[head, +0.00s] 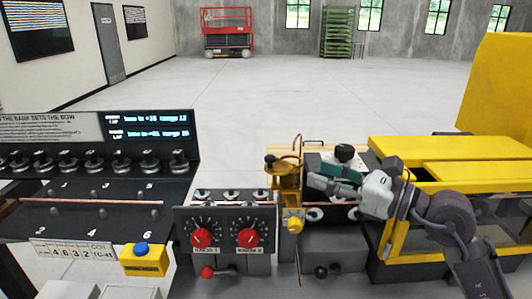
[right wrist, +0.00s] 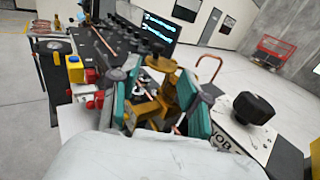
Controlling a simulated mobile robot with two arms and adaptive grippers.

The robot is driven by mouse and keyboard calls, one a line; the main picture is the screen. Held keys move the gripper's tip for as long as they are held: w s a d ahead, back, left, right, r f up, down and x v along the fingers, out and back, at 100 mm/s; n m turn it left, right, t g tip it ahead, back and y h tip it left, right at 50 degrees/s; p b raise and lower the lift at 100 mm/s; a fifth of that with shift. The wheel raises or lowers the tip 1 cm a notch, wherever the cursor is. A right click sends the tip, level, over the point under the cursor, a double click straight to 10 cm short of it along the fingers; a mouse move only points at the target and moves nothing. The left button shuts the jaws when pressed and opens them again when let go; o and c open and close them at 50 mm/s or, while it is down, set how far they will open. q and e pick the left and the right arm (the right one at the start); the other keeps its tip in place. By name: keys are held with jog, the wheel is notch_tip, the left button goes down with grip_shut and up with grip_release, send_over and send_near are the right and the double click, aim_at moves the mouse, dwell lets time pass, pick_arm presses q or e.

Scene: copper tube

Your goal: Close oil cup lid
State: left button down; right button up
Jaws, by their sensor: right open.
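The brass oil cup (head: 286,181) stands on the machine at the centre of the head view. A dark-knobbed piece, which looks like its lid (head: 270,159), sits at its upper left. I cannot tell how far the lid stands open. My right gripper (head: 318,180) is just right of the cup, its teal fingers spread and empty, also in the right wrist view (right wrist: 160,108). My left gripper is not in view.
A panel with two red dials (head: 225,238) is left of the cup. A black knob (head: 344,151) stands behind my right gripper. A yellow frame (head: 440,150) is at the right. A blue button on a yellow box (head: 142,262) is at the front left.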

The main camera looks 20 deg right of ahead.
aim_at(273, 158)
jog(key=p+x, duration=0.5)
jog(key=x, duration=0.6)
jog(key=shift+w+a+r, duration=0.1)
jog(key=shift+a+r, duration=0.1)
jog(key=shift+a, duration=0.05)
jog(key=shift+w+a+f+p, duration=0.15)
jog(key=shift+w+a+p, duration=0.3)
jog(key=shift+w, duration=0.1)
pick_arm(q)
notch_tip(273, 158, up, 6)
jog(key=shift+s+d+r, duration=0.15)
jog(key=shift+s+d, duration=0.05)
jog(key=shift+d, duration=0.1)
pick_arm(e)
jog(key=shift+c, duration=0.3)
grip_shut()
jog(key=shift+f, duration=0.1)
